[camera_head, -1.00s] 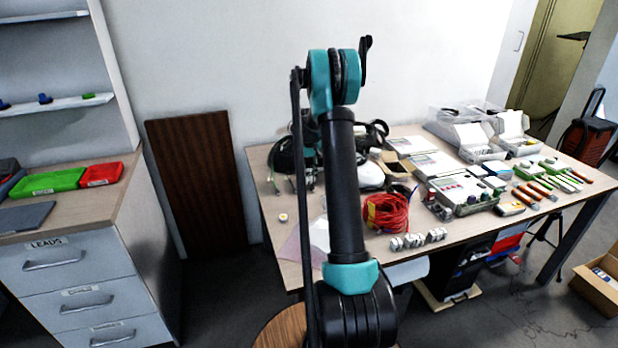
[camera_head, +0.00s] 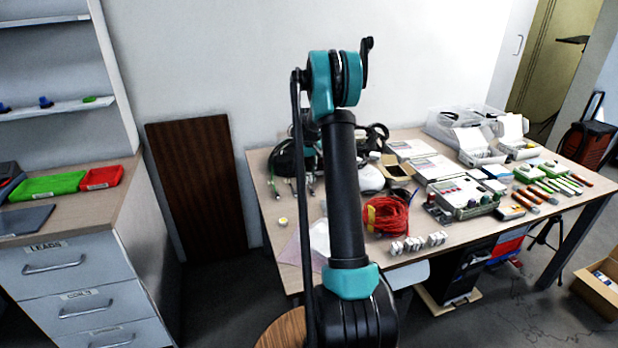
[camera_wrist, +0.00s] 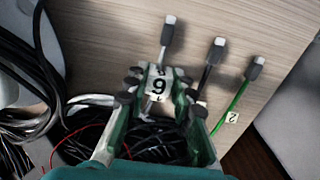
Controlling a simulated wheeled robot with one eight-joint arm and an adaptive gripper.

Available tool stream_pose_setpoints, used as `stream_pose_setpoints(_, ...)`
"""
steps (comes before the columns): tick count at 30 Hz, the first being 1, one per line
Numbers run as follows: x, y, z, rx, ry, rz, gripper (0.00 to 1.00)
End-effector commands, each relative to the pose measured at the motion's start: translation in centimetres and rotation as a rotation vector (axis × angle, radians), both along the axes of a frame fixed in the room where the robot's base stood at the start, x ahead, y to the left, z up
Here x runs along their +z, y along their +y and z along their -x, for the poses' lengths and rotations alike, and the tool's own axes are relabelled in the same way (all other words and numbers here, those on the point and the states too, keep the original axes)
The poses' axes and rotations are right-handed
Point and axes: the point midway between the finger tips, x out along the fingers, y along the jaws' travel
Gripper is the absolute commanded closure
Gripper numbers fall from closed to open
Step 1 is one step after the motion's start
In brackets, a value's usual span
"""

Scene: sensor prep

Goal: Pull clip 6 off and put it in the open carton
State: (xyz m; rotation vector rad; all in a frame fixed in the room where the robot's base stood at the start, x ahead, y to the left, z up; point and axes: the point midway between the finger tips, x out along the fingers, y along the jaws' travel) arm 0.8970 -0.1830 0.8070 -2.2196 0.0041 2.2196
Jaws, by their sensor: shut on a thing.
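My gripper (camera_wrist: 157,92) is at the cable bundle in the wrist view. Its teal jaws are shut on a white numbered clip (camera_wrist: 158,84), whose digit reads as 6 or 9 depending on which way up it is. A grey cable with a pale plug (camera_wrist: 168,28) runs out past the clip. I cannot tell whether the clip still sits around the cable. In the head view my arm hides the gripper. A small brown open carton (camera_head: 398,171) stands on the table right of my arm. Two pale cartons with raised lids (camera_head: 480,147) (camera_head: 516,137) stand at the back right.
In the wrist view, a dark-plugged cable (camera_wrist: 213,58) and a green cable (camera_wrist: 240,95) lie beside the grip, with dark cables below. A cardboard box (camera_head: 600,285) stands on the floor.

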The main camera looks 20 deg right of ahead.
Motion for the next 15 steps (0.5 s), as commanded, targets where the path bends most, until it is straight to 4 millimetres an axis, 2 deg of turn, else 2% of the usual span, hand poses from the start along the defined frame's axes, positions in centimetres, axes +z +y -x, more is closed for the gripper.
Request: stream_pose_setpoints(15, 0.96, 0.00, 0.00, 0.000, 0.000, 0.000, 1.00)
